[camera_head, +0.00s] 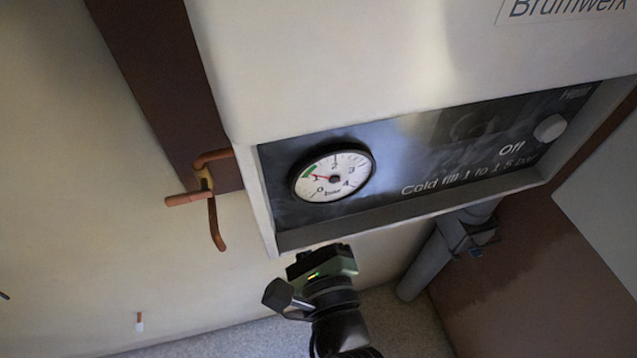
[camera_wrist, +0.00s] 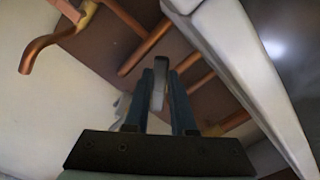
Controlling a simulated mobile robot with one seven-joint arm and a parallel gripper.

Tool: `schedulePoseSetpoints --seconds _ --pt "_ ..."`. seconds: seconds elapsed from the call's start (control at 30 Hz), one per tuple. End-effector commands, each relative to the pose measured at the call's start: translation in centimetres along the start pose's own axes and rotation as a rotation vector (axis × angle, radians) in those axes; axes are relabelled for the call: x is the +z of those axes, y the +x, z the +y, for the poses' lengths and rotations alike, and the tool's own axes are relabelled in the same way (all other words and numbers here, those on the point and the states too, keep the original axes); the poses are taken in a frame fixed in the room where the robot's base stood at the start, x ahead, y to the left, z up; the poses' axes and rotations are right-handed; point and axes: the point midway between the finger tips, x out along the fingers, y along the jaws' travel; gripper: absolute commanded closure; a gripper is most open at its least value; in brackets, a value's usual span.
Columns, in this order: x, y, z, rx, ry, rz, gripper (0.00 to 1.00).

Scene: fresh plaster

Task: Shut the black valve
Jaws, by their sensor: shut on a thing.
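My gripper (camera_wrist: 161,88) points up under the boiler in the wrist view. Its two dark fingers are closed on the sides of a narrow grey, lever-like piece (camera_wrist: 158,73), which seems to be the valve's handle; its black colour is not clear here. The valve body is mostly hidden by the fingers. In the head view my gripper's body (camera_head: 322,263) is just below the boiler's lower edge; the fingertips and the valve are hidden behind it. The pressure gauge (camera_head: 333,178) on the boiler panel has its red needle near 1, by the green band.
The white boiler casing (camera_wrist: 235,65) runs close along the right of my fingers. Several copper pipes (camera_wrist: 150,45) come down beside them. A copper pipe with a tap (camera_head: 205,190) stands left of the boiler. A grey pipe (camera_head: 432,262) is at right.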

Motion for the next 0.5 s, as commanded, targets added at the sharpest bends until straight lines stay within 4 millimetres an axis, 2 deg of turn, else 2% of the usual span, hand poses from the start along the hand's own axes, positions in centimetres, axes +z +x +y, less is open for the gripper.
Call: schedulePoseSetpoints --seconds 0.33,0.5 --pt "-0.2 0.0 0.4 0.003 -0.055 0.003 1.0" --pt "-0.9 0.0 1.7 0.005 -0.335 0.003 1.0"
